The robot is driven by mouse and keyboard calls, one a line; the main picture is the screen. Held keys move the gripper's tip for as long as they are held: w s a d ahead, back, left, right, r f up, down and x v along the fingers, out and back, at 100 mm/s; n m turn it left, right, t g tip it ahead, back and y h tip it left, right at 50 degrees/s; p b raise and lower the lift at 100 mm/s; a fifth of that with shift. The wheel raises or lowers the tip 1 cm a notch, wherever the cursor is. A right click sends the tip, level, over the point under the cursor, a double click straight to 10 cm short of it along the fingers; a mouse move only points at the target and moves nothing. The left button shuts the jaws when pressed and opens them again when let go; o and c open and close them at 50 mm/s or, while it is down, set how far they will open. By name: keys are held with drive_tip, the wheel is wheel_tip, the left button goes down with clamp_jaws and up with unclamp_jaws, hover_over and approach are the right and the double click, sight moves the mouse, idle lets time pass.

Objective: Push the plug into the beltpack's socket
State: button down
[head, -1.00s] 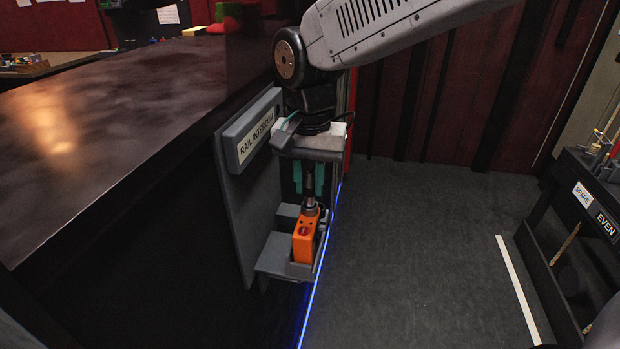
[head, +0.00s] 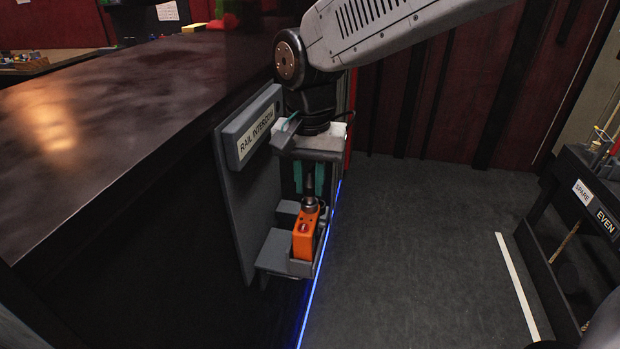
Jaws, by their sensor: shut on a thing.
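The orange beltpack (head: 304,238) sits upright in a grey holder on the rail intercom panel, in the middle of the head view. A round metal collar, its socket (head: 309,204), is on its top. My gripper (head: 308,180) points down from above with teal fingers, shut on the dark plug (head: 309,184). The plug stands upright right over the socket. Its lower end meets or enters the collar; I cannot tell how deep it sits.
The grey panel (head: 237,205) with a "RAIL INTERCOM" sign (head: 256,132) is close on the left, below the dark counter (head: 110,120). A rack (head: 585,215) labelled SPARE and EVEN stands at the right. The floor between is clear.

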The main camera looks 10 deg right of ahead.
drive_tip(key=shift+f, duration=0.35)
drive_tip(key=c, duration=1.2)
unclamp_jaws()
